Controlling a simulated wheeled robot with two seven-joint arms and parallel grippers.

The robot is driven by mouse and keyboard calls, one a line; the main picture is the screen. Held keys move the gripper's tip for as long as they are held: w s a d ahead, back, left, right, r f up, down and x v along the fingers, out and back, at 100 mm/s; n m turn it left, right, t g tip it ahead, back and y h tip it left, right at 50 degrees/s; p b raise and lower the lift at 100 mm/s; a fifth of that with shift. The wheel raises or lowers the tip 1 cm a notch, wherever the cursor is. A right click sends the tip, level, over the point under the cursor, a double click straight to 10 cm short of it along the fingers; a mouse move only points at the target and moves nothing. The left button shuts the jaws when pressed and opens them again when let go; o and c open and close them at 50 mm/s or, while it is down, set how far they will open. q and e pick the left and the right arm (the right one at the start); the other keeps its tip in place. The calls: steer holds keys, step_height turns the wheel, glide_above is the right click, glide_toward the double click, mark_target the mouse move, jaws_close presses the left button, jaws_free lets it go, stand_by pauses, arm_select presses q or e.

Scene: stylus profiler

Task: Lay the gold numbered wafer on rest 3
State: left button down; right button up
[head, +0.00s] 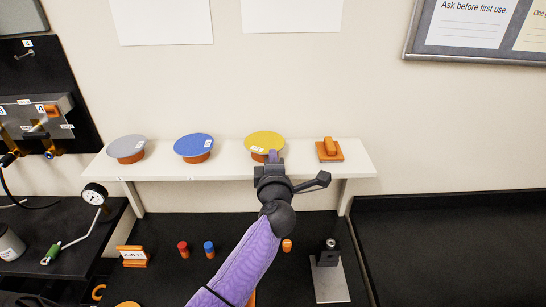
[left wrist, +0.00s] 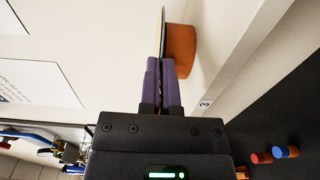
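The gold wafer (head: 265,142) with a small white label lies flat over an orange rest (left wrist: 181,45) on the white shelf; the rest is rest 3 by the shelf-edge tag "3" (left wrist: 205,104). The wafer looks level and touching the rest, though the contact is partly hidden. My left gripper (head: 275,158) is at the wafer's front edge. In the left wrist view the wafer shows edge-on, a thin dark line running between the purple fingertips (left wrist: 161,62), which are closed close on it. My right gripper is not in view.
A grey wafer (head: 126,146) and a blue wafer (head: 193,145) lie on rests further left on the shelf (head: 225,172). An orange block with a handle (head: 329,149) stands close on the right. Red and blue pegs, a job sign and a metal stand are on the black bench below.

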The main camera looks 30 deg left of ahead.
arm_select(q)
steer(key=shift+f, duration=0.25)
steer(key=c, duration=0.8)
jaws_free()
steer(key=shift+c, duration=0.3)
steer(key=shift+s+d+r+p, duration=0.1)
steer(key=shift+s+d+p, duration=0.05)
steer(key=shift+s+p, duration=0.15)
steer(key=p+v, duration=0.2)
steer(key=v, duration=0.4)
steer(key=shift+s+p, duration=0.2)
steer(key=shift+p, duration=0.2)
